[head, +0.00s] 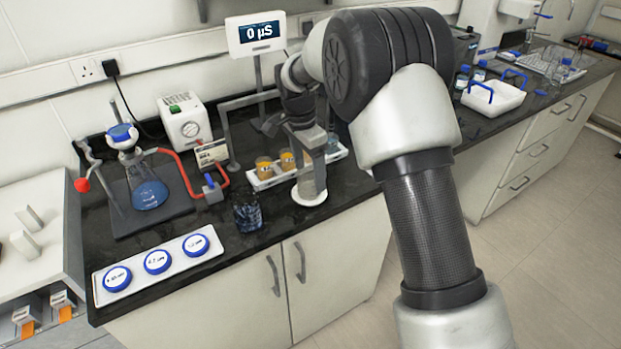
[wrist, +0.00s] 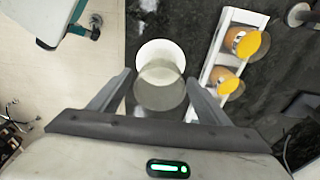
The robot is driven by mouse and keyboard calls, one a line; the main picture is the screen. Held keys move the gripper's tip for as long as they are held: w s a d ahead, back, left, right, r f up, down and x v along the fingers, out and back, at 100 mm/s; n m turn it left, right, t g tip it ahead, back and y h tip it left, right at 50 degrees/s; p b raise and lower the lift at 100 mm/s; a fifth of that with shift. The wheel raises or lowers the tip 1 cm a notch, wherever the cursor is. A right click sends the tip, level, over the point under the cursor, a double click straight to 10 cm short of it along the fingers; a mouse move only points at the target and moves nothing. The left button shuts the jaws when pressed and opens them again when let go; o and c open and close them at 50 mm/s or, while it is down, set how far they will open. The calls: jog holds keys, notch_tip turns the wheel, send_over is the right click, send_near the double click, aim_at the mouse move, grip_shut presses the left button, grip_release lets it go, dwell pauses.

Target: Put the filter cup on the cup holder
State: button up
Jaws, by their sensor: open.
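A clear grey, see-through cup, which looks like the filter cup (wrist: 160,92), stands upright between the fingers of my gripper (wrist: 160,77) in the wrist view. In the head view the cup (head: 308,184) shows below my gripper (head: 310,155). A white round disc, which looks like the cup holder (wrist: 158,49), lies under the cup; it also shows in the head view (head: 311,198) near the counter's front edge. The cup appears to rest on the disc. My gripper is open, with a finger on each side of the cup and gaps visible.
A dark glass beaker (head: 248,214) stands to the left. Further left are a flask (head: 150,192) and a tray of blue-rimmed discs (head: 205,259). The counter's front edge is close.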

notch_tip(320, 180, up, 9)
jog(key=s+d+r+n+t+y, duration=0.15)
jog(key=s+d+r+n, duration=0.35)
jog(key=s+d+r, duration=0.6)
jog(key=s+d+n+t, duration=0.1)
jog(key=s+d+n, duration=0.2)
jog(key=s, duration=0.7)
jog(key=s+d+f+n+t, duration=0.1)
jog(key=s+d+n+t, duration=0.1)
jog(key=s, duration=0.8)
jog(key=shift+s+d+n, duration=0.4)
jog(key=shift+n, duration=0.2)
